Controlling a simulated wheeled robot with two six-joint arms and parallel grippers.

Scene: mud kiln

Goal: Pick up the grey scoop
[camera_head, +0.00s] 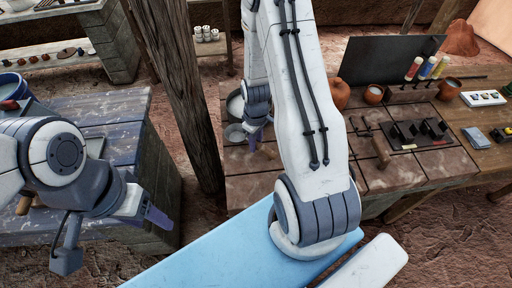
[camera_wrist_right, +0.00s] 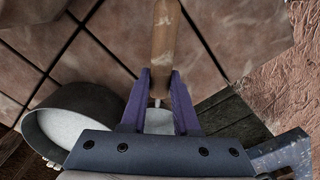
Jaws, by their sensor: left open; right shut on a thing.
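The grey scoop shows in the right wrist view as a wooden handle (camera_wrist_right: 165,42) running up from between the fingers, with a grey metal part (camera_wrist_right: 159,120) below it. My right gripper (camera_wrist_right: 160,90) has its purple fingers shut on the scoop near the lower end of the handle. In the head view my right gripper (camera_head: 254,138) is low over the left part of the tiled table, partly hidden behind my arm. My left gripper (camera_head: 155,213) is open at the right edge of the left workbench, well away from the scoop.
A grey pan with white contents (camera_wrist_right: 72,124) is close beside my right gripper. The tiled table (camera_head: 250,188) also bears a dark upright panel (camera_head: 385,60), clay pots and a tool block (camera_head: 420,133). A wooden post (camera_head: 187,90) stands between the two workbenches.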

